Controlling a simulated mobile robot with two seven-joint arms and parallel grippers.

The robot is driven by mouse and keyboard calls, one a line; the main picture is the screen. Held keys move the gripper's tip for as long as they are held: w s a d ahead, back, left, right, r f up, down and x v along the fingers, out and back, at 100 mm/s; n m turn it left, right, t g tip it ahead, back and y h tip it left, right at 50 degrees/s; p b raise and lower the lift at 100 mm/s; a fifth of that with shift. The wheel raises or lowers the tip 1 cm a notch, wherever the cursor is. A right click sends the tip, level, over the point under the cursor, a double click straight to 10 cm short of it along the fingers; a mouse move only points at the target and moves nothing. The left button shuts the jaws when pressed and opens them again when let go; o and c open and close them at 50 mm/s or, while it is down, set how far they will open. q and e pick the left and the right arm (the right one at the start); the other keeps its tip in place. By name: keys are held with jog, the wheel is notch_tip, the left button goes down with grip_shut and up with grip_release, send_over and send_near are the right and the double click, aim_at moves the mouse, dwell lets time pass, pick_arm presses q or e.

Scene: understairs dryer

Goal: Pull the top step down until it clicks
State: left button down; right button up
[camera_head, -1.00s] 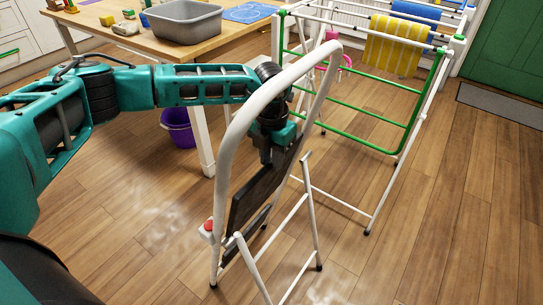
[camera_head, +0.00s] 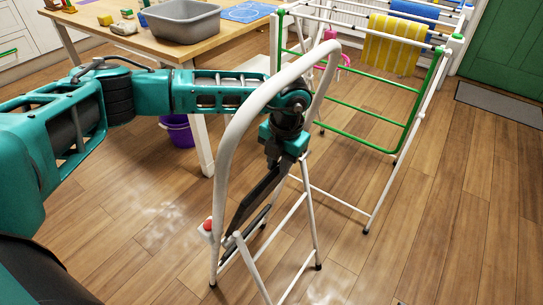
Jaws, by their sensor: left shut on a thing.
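The step stool (camera_head: 226,130) has a white tubular frame with a tall curved hoop and stands on the wood floor. Its dark top step (camera_head: 256,197) is tilted steeply between the rails, and a lower dark tread (camera_head: 246,230) shows beneath it. My left gripper (camera_head: 281,164) reaches past the hoop and is shut on the upper edge of the top step. The fingertips are partly hidden against the dark step. A red button (camera_head: 208,224) sits on the left side of the frame. My right gripper is out of view.
A wooden table (camera_head: 130,38) with a grey tub (camera_head: 183,30) stands behind at left, and a purple bucket (camera_head: 177,130) is under it. A white and green drying rack (camera_head: 400,125) stands close behind the stool.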

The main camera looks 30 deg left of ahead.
pick_arm(q)
jog(key=s+d+f+b, duration=0.1)
jog(key=d+f+b, duration=0.3)
jog(key=d+f, duration=0.3)
jog(key=d, duration=0.3)
jog(key=shift+s+d+f, duration=0.3)
jog(key=shift+d, duration=0.1)
jog(key=c, duration=1)
grip_release()
jog(key=shift+r, duration=0.1)
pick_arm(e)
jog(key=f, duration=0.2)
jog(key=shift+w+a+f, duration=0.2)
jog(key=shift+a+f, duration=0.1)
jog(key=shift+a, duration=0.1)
pick_arm(q)
jog(key=shift+a, duration=0.1)
